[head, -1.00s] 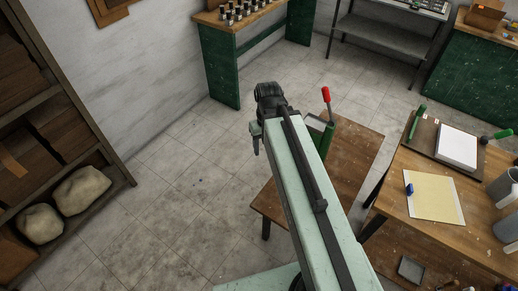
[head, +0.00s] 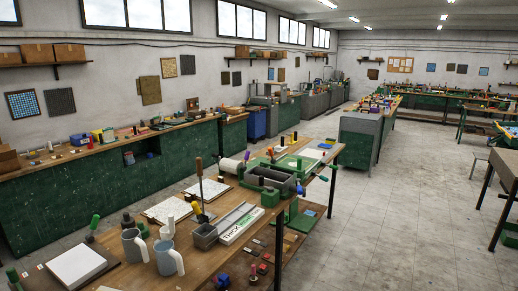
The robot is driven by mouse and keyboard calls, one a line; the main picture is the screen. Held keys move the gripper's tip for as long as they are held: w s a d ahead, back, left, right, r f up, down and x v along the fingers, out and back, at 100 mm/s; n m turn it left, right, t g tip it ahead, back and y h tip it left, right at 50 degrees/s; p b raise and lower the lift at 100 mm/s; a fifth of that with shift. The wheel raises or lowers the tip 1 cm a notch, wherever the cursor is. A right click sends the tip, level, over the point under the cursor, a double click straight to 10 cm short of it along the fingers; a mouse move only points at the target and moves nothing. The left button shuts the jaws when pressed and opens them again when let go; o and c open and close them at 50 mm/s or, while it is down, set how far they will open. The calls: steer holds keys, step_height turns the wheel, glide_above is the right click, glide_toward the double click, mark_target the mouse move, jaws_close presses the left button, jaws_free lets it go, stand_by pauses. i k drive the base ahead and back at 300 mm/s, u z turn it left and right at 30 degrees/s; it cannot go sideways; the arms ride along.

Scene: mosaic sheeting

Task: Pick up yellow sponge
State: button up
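I cannot make out a yellow sponge for certain. A small yellow object (head: 107,135) sits among other items on the long green bench along the left wall; it is too small to tell what it is. Another bit of yellow (head: 196,207) shows on the near wooden table, next to upright tools. My gripper and arm are out of the head view, so whether it is open or shut does not show.
The near wooden table (head: 207,262) holds grey jugs (head: 168,257), white sheets, a grey trough and a green machine (head: 272,178). A long green bench (head: 75,192) lines the left wall. Open tiled floor (head: 400,215) lies to the right.

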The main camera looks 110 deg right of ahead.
mark_target(331, 141)
steer(key=z, duration=4.2)
